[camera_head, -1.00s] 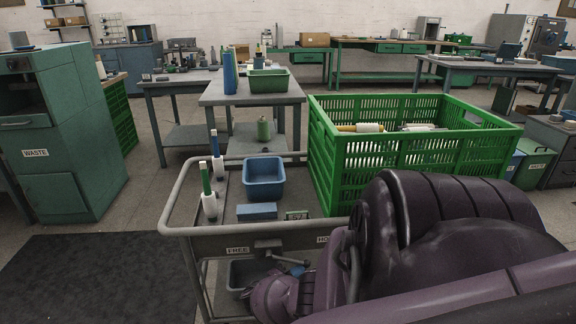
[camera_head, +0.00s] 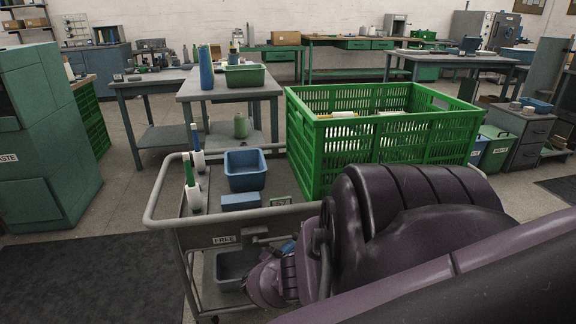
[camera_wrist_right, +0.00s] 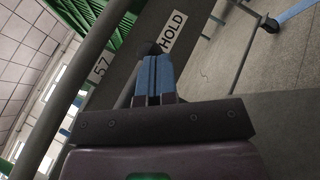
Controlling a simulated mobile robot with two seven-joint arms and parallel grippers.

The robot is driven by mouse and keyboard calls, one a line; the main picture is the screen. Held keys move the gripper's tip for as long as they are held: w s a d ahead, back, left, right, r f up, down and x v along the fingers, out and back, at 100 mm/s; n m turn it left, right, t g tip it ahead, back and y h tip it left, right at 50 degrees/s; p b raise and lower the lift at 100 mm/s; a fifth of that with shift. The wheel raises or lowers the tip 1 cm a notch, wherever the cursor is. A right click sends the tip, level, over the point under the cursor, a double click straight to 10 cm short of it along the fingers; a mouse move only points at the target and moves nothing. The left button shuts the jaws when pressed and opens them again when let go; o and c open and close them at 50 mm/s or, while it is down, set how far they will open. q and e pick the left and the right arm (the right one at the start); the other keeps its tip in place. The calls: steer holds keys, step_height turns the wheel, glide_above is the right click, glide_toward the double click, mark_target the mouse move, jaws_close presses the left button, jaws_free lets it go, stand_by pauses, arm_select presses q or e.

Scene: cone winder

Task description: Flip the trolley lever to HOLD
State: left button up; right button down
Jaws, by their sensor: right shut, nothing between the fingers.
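The grey trolley (camera_head: 150,205) stands in front of me, with a FREE label (camera_head: 225,239) on its near panel. A pale bar (camera_head: 264,239), perhaps part of the lever, shows right of that label. My right gripper (camera_head: 289,246) is low at the near panel, mostly hidden behind my purple arm. In the right wrist view its blue fingers (camera_wrist_right: 153,78) are shut and empty, close to the HOLD label (camera_wrist_right: 174,33). A dark rounded piece (camera_wrist_right: 154,49) shows just beyond the fingertips; I cannot tell whether they touch it. My left gripper is out of view.
On the trolley are a large green crate (camera_head: 395,147), a blue bin (camera_head: 245,172), a blue block (camera_head: 240,201) and white cones on upright pegs. A green waste cabinet (camera_head: 45,140) stands at left. A dark mat (camera_head: 90,275) lies on clear floor.

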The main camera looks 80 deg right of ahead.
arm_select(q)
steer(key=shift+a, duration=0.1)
arm_select(e)
steer(key=shift+r, duration=0.1)
stand_by(0.4)
arm_select(q)
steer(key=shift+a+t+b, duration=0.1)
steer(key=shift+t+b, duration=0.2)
steer(key=shift+b, duration=0.4)
arm_select(e)
steer(key=v, duration=1)
steer(key=shift+w+a, duration=0.15)
steer(key=shift+a, duration=0.1)
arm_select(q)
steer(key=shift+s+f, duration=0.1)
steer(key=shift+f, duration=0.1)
arm_select(e)
steer(key=shift+f, duration=0.25)
